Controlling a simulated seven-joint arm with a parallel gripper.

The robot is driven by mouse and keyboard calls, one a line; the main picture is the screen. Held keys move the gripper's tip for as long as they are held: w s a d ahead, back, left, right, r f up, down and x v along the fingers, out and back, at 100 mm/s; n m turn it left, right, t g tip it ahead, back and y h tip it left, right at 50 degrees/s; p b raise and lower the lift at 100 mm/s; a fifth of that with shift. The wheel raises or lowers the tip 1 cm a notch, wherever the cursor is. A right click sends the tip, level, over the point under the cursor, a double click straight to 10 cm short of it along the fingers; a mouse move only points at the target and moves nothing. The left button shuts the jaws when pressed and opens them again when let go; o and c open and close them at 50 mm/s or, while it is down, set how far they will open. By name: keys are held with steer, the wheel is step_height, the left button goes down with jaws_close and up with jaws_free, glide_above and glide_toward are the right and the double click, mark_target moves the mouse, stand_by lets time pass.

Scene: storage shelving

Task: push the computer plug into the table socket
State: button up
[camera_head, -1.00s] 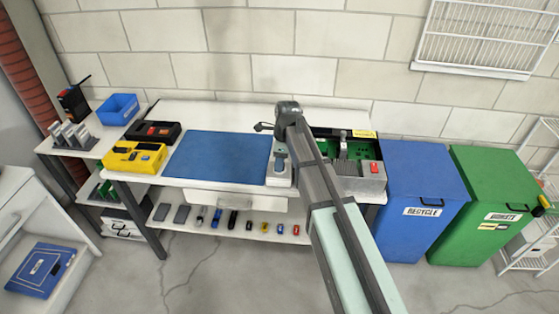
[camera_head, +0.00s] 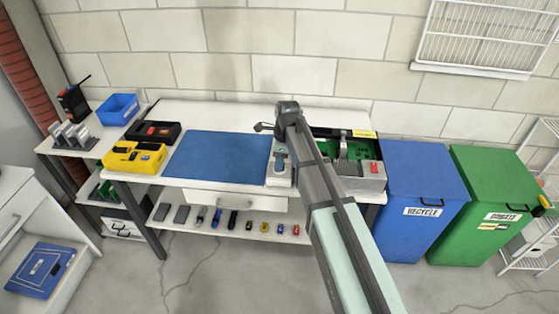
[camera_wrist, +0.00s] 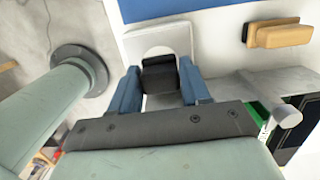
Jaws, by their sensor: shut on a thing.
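My gripper (camera_wrist: 160,92) has two blue fingers, seen in the wrist view. They are closed on a small black block, which looks like the computer plug (camera_wrist: 159,72). The plug is over a light grey plate (camera_wrist: 143,42) with a rounded white area, seemingly the table socket, at the edge of the blue mat (camera_wrist: 185,8). I cannot tell whether the plug touches it or is inside it. In the head view my arm covers much of this place at the right edge of the blue mat (camera_head: 220,152), and the plug cannot be made out.
An open green-lined case (camera_head: 362,150) with a red button stands right of my arm. A yellow case (camera_head: 133,158) and a black case (camera_head: 153,132) lie left of the mat. A tan block (camera_wrist: 272,34) is at the wrist view's upper right. Blue (camera_head: 420,185) and green bins stand right.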

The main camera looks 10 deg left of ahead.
steer(key=shift+f, duration=0.55)
steer(key=o, duration=1)
steer(key=shift+o, duration=0.2)
step_height(320, 180, up, 14)
steer(key=d, duration=0.1)
steer(key=shift+d+f, duration=0.15)
steer(key=shift+d, duration=0.15)
